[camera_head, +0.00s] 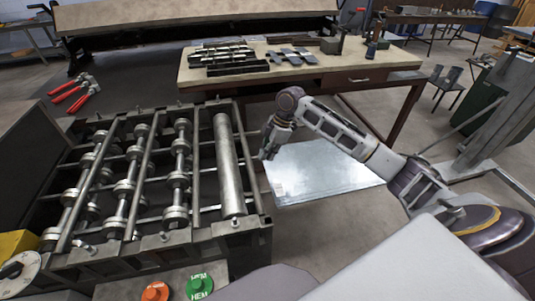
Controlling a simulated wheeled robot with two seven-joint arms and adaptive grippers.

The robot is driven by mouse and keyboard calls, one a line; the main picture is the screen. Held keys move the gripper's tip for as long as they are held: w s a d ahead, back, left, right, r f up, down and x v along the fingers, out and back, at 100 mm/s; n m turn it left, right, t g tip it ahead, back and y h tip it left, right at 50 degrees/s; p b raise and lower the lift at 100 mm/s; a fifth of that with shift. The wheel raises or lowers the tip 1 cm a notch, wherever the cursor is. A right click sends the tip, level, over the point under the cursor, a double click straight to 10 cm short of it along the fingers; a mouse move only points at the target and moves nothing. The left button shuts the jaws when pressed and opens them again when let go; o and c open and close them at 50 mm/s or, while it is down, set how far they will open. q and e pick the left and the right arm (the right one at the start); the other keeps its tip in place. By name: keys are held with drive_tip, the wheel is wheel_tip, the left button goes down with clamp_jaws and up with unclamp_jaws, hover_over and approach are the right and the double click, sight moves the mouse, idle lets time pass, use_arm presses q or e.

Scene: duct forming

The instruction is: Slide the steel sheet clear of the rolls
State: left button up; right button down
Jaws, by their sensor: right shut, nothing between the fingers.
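The steel sheet (325,172) is a flat, shiny grey plate to the right of the roll machine. Its left edge lies close to the machine's right side frame; I cannot tell whether it touches. The rolls (178,175) sit on several shafts in the dark machine frame, with one long plain roller (229,165) nearest the sheet. My right gripper (268,152) is shut and empty, at the sheet's far left corner, between the sheet and the machine. Whether it touches the sheet is unclear. My left gripper is not in view.
A workbench (350,68) with metal parts stands behind. Red-handled snips (72,95) lie at the left. An orange button (156,291) and a green button (199,287) are at the machine's front, with a dial (14,272) at left. Open floor lies right of the sheet.

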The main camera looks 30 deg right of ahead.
sight(274, 172)
drive_tip(key=x, duration=0.8)
drive_tip(key=shift+p, duration=0.4)
drive_tip(key=d+p, duration=0.1)
drive_tip(key=d, duration=0.1)
drive_tip(key=s+d+p, duration=0.1)
drive_tip(key=d, duration=0.1)
drive_tip(key=shift+s+d, duration=0.1)
drive_tip(key=shift+d, duration=0.2)
drive_tip(key=shift+s+d+p, duration=0.2)
drive_tip(key=shift+d+p, duration=0.3)
drive_tip(key=shift+d, duration=0.2)
drive_tip(key=shift+f, duration=0.1)
drive_tip(key=shift+r, duration=0.25)
